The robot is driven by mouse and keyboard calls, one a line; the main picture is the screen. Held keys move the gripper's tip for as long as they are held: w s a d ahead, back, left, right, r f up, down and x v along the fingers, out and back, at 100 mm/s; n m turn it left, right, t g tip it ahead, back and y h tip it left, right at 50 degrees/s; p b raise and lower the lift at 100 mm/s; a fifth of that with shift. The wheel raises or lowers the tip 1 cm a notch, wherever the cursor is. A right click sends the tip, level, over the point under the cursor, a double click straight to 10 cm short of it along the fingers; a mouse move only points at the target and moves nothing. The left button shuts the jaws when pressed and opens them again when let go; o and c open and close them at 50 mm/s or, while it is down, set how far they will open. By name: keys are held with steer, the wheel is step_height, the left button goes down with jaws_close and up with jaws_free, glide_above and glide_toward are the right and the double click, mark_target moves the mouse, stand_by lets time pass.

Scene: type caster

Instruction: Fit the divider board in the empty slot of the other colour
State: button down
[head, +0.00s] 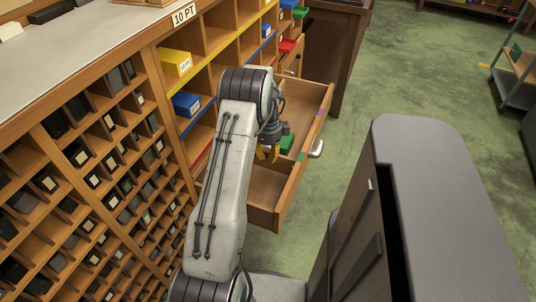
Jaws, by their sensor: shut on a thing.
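An open wooden drawer (291,185) sticks out from the cabinet. Its rim carries a purple mark (319,112) and a green mark (301,157). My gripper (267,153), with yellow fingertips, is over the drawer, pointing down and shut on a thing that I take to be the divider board. The board cannot be made out behind the fingers and wrist. A green block-like thing (287,144) shows in the drawer just right of the fingers. The slots are too small or hidden to tell. My arm hides the drawer's left part.
Cabinet shelves hold a yellow box (175,64) and a blue box (186,104). A rack of small compartments (100,165) stands at left. A grey-topped cabinet (430,165) stands close at right. Green floor (410,75) is free beyond the drawer.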

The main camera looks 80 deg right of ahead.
steer(key=shift+f+b, duration=0.35)
steer(key=shift+f, duration=0.2)
steer(key=c, duration=1.2)
jaws_free()
step_height(320, 180, up, 12)
